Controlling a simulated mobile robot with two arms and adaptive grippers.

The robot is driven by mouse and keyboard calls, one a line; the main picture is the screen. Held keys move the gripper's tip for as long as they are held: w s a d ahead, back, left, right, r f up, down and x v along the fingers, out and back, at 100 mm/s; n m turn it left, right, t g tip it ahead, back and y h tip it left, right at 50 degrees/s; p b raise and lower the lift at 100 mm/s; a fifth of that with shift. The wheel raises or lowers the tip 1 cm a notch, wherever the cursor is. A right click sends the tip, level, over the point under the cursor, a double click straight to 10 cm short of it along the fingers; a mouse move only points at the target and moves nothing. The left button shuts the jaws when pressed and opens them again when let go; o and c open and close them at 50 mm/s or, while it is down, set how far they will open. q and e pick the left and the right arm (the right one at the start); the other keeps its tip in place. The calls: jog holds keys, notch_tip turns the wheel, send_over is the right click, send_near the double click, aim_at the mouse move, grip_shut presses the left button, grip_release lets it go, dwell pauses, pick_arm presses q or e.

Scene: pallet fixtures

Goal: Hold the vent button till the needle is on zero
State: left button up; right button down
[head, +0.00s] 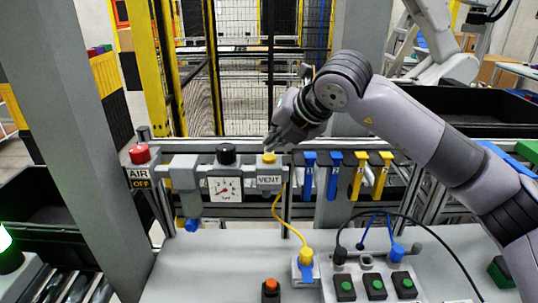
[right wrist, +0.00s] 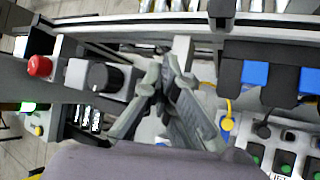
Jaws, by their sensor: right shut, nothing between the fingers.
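The yellow vent button (head: 269,157) stands on top of the grey block with the VENT label (head: 269,180). The gauge (head: 225,189) is left of it, with a white face and a small red needle; its exact reading is too small to tell. My right gripper (head: 271,144) is shut and empty, its fingertips pointing down just over the vent button. I cannot tell whether they touch it. In the right wrist view the shut fingers (right wrist: 160,88) hide the button. My left gripper is not in view.
A black knob (head: 226,154) and a red AIR button (head: 140,154), with an OFF label below, stand to the left. Blue tags (head: 309,175) and yellow tags (head: 358,175) hang at the right. A yellow hose (head: 281,215) runs down to the bench (head: 220,265).

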aim_at(273, 155)
jog(key=shift+r, duration=0.3)
jog(key=shift+r+p, duration=0.9)
jog(key=shift+r, duration=1.55)
